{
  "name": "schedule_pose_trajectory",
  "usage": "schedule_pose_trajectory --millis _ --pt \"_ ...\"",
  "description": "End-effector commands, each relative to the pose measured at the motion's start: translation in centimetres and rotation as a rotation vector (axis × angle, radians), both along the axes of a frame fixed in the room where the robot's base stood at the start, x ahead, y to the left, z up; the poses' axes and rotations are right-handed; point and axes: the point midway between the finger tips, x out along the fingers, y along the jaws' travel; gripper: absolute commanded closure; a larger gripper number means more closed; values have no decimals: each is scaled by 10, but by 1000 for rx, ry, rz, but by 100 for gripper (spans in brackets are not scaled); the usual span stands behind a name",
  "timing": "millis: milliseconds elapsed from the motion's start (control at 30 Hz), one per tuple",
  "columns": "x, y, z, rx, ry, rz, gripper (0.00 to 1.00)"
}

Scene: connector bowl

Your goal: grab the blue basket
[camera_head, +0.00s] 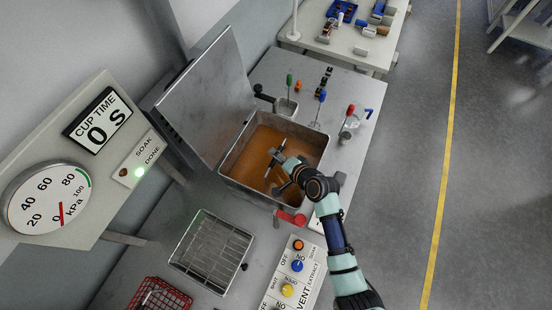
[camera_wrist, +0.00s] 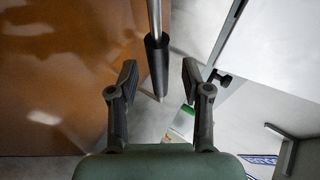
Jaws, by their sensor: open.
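I cannot make out a blue basket for certain. A tool with a blue handle (camera_head: 321,95) stands behind the tank, and thin wire shows below it. My gripper (camera_head: 283,174) is over the metal tank (camera_head: 236,168) of orange-brown liquid (camera_head: 252,150). In the wrist view its two fingers (camera_wrist: 160,82) are apart. A metal rod with a dark grip (camera_wrist: 156,62) shows between them; I cannot tell whether it touches them. The rod (camera_head: 275,156) also shows in the head view beside my gripper, over the liquid. What hangs below it is hidden.
The tank's lid (camera_head: 205,100) stands open at the left. A wire rack tray (camera_head: 211,250) and a red wire basket (camera_head: 160,296) lie at the front. Green (camera_head: 289,80) and red (camera_head: 350,110) handles stand behind the tank. A control panel (camera_head: 293,275) is at the front right.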

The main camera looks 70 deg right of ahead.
Motion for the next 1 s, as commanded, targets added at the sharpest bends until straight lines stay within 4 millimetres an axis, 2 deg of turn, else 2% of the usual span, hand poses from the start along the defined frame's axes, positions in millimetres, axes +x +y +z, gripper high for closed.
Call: schedule_pose_trajectory --millis 100,333,600,633,1000 --pt "10 -5 -7 0 0 1 51" --pt "10 -6 -8 0 1 0 53" --pt "10 -6 -8 0 1 0 98" --pt "10 -6 -8 0 1 0 100" --pt "11 -6 -6 -2 -1 0 100"
